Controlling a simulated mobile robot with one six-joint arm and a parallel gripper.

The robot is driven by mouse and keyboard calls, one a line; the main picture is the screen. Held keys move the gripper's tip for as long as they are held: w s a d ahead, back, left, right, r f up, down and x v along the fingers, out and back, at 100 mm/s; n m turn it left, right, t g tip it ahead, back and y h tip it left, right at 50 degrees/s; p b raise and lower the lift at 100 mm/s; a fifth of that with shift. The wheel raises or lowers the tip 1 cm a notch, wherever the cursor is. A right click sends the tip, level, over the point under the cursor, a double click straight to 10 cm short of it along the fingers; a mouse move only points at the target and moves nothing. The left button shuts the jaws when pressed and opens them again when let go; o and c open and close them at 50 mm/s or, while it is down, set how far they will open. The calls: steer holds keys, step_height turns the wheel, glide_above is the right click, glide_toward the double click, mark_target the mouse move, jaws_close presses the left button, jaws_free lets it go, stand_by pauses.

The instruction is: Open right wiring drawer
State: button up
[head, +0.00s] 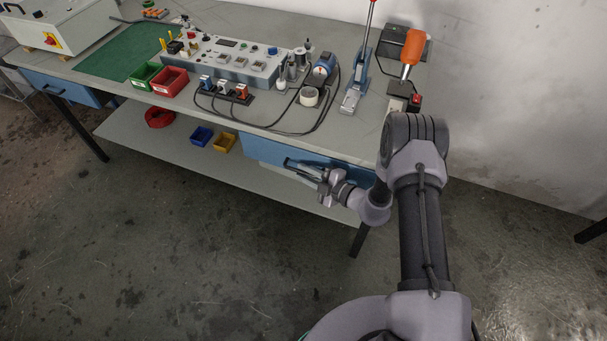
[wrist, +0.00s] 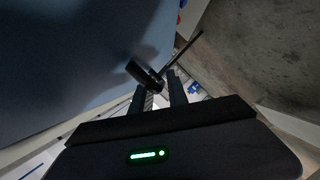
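The right wiring drawer (head: 262,151) is a blue front under the right part of the bench's top and looks closed. In the wrist view its blue front (wrist: 70,60) fills the left side. A dark handle (wrist: 143,74) stands out from the front, by my fingertips. My gripper (head: 292,164) is at the drawer front in the head view. In the wrist view my gripper (wrist: 161,86) has its two fingers apart, with a gap between them. The handle's end is at the tips; I cannot tell whether the fingers touch it. The handle is hidden in the head view.
The bench top (head: 345,130) holds a control box (head: 225,62), cables, a lever press (head: 357,80) and red (head: 170,82) and green bins (head: 143,76). A lower shelf (head: 215,165) carries small bins. Another blue drawer (head: 60,88) is at the left. The floor in front is clear.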

steer(key=shift+w+a, duration=0.2)
steer(key=shift+a, duration=0.05)
jaws_close()
stand_by(1.4)
